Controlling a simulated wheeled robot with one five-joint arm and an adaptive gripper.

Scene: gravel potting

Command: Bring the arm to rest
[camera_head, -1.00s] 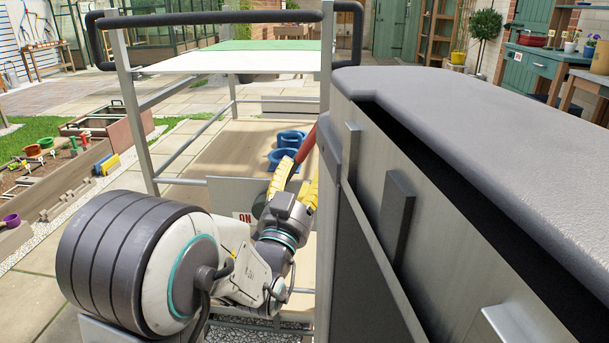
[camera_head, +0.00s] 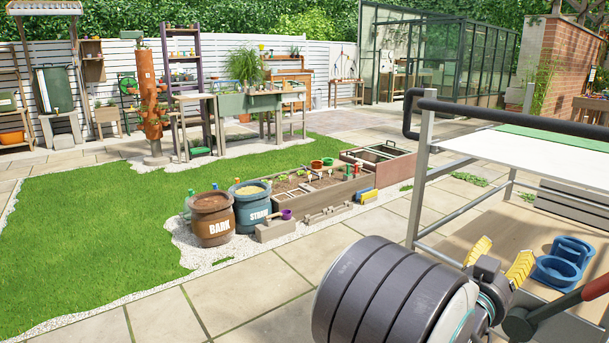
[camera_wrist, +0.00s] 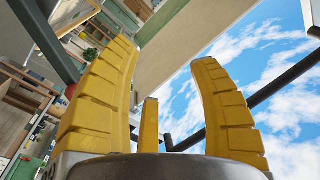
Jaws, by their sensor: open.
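My gripper (camera_head: 503,252) is at the lower right of the head view, at the near side of a metal cart. Its yellow fingers are spread, with nothing between them. In the wrist view, the fingers (camera_wrist: 163,58) stand apart and empty, with sky, a pale panel and dark bars beyond. My arm's upper links show below the gripper at the bottom of the head view; the rest of the arm is out of frame.
The cart has a white top (camera_head: 515,155) and a dark rail (camera_head: 500,108). Blue containers (camera_head: 562,262) sit on its lower shelf. A red handle (camera_head: 596,288) with a dark round end is close right of my gripper. Bark (camera_head: 212,220) and blue (camera_head: 249,208) tubs stand left; paving between is clear.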

